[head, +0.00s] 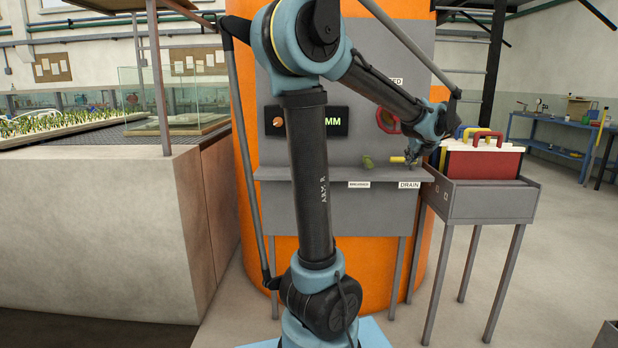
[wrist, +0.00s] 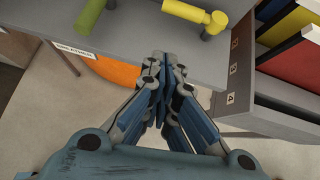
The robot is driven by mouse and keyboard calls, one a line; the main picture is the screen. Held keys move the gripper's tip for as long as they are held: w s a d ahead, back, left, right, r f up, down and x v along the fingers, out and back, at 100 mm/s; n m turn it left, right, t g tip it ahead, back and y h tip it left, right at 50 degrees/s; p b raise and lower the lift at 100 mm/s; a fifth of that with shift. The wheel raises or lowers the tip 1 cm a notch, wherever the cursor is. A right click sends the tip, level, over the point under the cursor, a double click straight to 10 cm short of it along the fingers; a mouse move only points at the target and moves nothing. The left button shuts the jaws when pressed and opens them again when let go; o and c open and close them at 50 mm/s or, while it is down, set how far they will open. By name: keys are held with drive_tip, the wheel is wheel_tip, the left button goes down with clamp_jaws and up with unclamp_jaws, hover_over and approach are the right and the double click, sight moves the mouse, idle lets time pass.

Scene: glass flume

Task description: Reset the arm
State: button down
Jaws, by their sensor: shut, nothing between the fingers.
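My arm stands in the middle of the head view and reaches up, then to the right. My gripper (head: 413,155) is near the right end of a grey panel (head: 340,215) with a narrow ledge. In the wrist view my gripper (wrist: 163,58) is shut, its fingertips together with nothing between them. A yellow handle (head: 397,159) lies just left of the gripper, above the DRAIN label; it also shows in the wrist view (wrist: 190,12), beyond the fingertips and apart from them. A green handle (head: 368,162) is further left, also at the top left of the wrist view (wrist: 90,16).
A grey stand (head: 485,205) with red, yellow and blue handled boards is close on the right. An orange column (head: 243,150) is behind the panel. A large concrete-sided flume (head: 95,225) fills the left. A blue workbench (head: 555,125) is far right. Floor is open at the right.

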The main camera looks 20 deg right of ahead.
drive_tip(key=s+a+f+n+g+y, duration=0.15)
drive_tip(key=a+f+n, duration=0.35)
drive_tip(key=a+n, duration=0.75)
drive_tip(key=a+f+n+g+y, duration=0.2)
drive_tip(key=a+f+n+g, duration=0.3)
drive_tip(key=a, duration=1.5)
drive_tip(key=s+a+f+n, duration=0.6)
drive_tip(key=s+f+n, duration=0.1)
drive_tip(key=s+n, duration=0.2)
drive_tip(key=s+a+f+n+g+h, duration=0.1)
drive_tip(key=s+a+f+n, duration=0.5)
drive_tip(key=s+n, duration=0.3)
drive_tip(key=a+n, duration=0.1)
drive_tip(key=n, duration=0.2)
drive_tip(key=shift+a+f, duration=0.3)
drive_tip(key=shift+f, duration=0.1)
drive_tip(key=shift+w+f, duration=0.2)
drive_tip(key=shift+w, duration=0.25)
